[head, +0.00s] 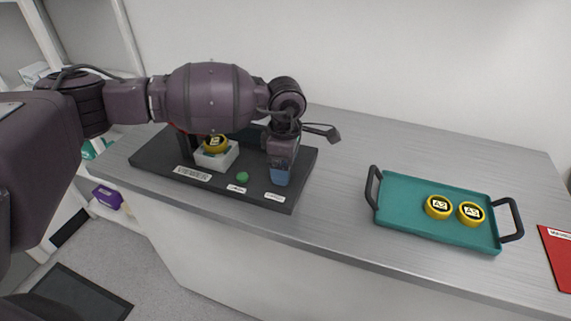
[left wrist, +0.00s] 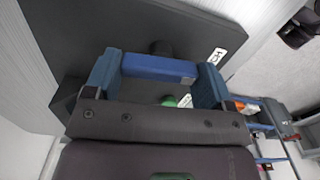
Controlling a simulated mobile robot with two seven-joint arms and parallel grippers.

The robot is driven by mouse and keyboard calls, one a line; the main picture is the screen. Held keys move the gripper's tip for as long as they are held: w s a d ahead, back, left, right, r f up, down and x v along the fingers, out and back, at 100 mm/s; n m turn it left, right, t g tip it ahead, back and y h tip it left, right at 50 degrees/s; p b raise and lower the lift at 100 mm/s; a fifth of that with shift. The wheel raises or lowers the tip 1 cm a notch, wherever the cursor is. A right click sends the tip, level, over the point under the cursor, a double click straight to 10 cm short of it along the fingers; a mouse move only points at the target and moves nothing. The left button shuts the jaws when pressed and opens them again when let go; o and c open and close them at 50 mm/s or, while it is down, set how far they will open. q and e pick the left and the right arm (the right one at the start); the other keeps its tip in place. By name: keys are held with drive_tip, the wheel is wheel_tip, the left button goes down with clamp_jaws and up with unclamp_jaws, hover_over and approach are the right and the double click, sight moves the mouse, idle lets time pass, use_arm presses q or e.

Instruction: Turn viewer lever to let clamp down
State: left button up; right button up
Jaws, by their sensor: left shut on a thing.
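The interferometer stands on a dark base plate (head: 230,190) on the left part of the bench. My left arm reaches over it from the left. My left gripper (head: 280,175) points down at the plate's right end. In the left wrist view its two fingers (left wrist: 157,80) are shut on a blue bar, the viewer lever (left wrist: 158,68), which lies across between them. In the head view the lever is mostly hidden by the gripper. A yellow puck (head: 215,143) sits on a white block (head: 217,158) on the plate. The clamp is hidden behind my arm or cannot be made out.
A green button (head: 242,177) and small labels are on the plate's front. A teal tray (head: 410,205) with two yellow pucks marked A2 (head: 438,207) and A3 (head: 471,213) lies to the right. A red sheet (head: 559,255) lies at far right. Bench between plate and tray is clear.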

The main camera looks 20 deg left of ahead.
use_arm(q)
drive_tip(key=shift+r+m, duration=0.1)
drive_tip(key=shift+m, duration=0.3)
drive_tip(key=o, duration=0.9)
wheel_tip(320, 180, up, 9)
drive_tip(key=shift+r, duration=0.85)
